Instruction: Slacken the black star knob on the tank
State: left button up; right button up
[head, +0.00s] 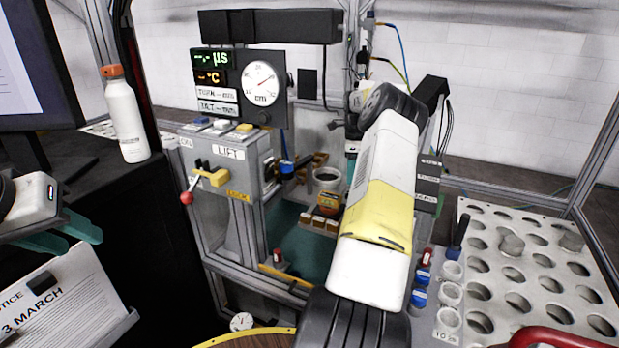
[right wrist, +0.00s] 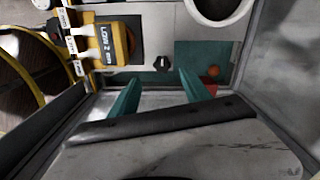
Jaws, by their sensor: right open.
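In the right wrist view a small black knob (right wrist: 162,63) sits on a pale panel, just beyond and between the fingertips of my right gripper (right wrist: 156,88). It looks like the star knob, but its lobes are too small to make out. The right gripper's teal fingers are apart with nothing between them, and they do not appear to touch the knob. In the head view my right arm covers that gripper and the knob. My left gripper (head: 80,232), with teal fingers apart and empty, is at the left edge, above a notice sheet.
A white ring (right wrist: 222,8) is above right. In the head view, a lift box with a red-tipped lever (head: 187,198) stands left, a perforated rack (head: 520,252) right, and a white bottle (head: 126,118) far left.

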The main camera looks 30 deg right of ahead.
jog(key=shift+w+d+f, duration=0.15)
jog(key=shift+d+f, duration=0.1)
jog(key=shift+f, duration=0.2)
notch_tip(320, 180, down, 7)
jog(key=shift+f, duration=0.15)
grip_shut()
